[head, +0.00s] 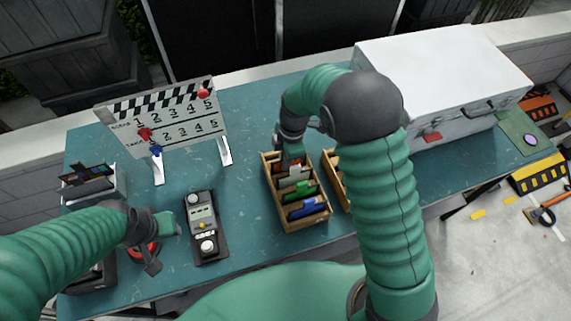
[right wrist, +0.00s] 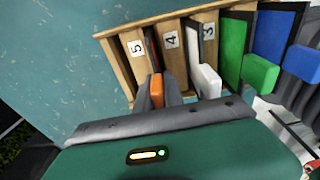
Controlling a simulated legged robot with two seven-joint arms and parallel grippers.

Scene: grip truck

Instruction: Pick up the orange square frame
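The orange square frame shows in the right wrist view only as an orange end (right wrist: 157,91) at a slot of the wooden slotted box (head: 298,226); its rest is hidden. My right gripper (head: 292,152) reaches down at the far end of this box. In the right wrist view, the right gripper's two grey fingers (right wrist: 157,98) lie close against both sides of the orange end. The piece is still in its slot. My left gripper (head: 164,243) is open and empty over the left part of the table, its fingers apart.
White, green (head: 303,193) and blue (head: 308,210) pieces stand in neighbouring slots. A second wooden box is partly behind my right arm. A clapperboard (head: 170,120), a grey device (head: 205,225) and a white case (head: 440,75) stand on the teal table (head: 245,105).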

